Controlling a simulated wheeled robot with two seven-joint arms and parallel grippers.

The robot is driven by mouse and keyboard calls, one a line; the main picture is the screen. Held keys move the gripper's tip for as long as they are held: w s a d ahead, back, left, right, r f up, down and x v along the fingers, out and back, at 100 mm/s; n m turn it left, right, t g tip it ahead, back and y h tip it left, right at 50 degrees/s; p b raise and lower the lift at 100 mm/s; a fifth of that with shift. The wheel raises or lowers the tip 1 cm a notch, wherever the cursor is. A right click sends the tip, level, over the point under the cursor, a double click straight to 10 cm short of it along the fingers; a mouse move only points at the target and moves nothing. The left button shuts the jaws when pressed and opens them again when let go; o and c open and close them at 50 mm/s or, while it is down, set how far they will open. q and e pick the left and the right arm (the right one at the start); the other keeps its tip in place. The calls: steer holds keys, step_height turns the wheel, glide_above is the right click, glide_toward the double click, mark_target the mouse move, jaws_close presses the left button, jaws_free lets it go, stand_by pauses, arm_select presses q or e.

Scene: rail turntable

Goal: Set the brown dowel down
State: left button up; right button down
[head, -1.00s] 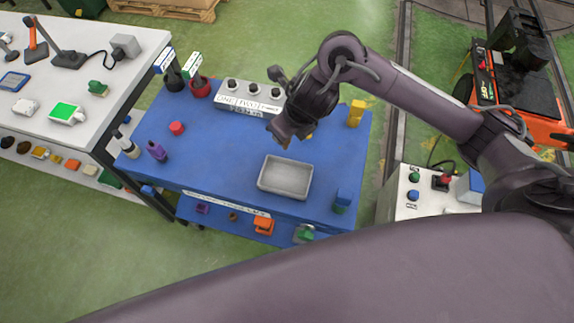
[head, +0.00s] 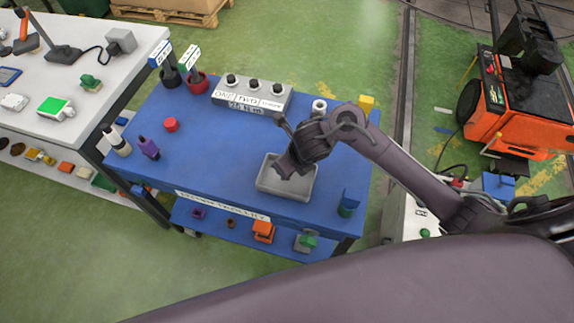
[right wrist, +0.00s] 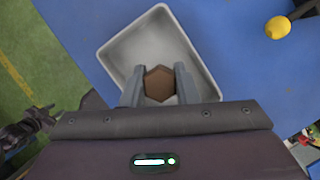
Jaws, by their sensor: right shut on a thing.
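The brown dowel (right wrist: 160,84) shows end-on as a brown hexagon in the right wrist view. It is between the two grey fingers of my right gripper (right wrist: 160,88), which is shut on it. In the head view my right gripper (head: 288,170) is over the grey tray (head: 303,191) on the blue table. The tray's pale floor and rim also show in the right wrist view (right wrist: 137,40). The dowel is hidden in the head view. I cannot tell whether it touches the tray floor. My left gripper is not in view.
The table left of the tray is clear.

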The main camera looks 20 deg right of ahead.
steer(key=shift+f, duration=0.2)
steer(key=c, duration=1.6)
jaws_free()
steer(key=o, duration=0.5)
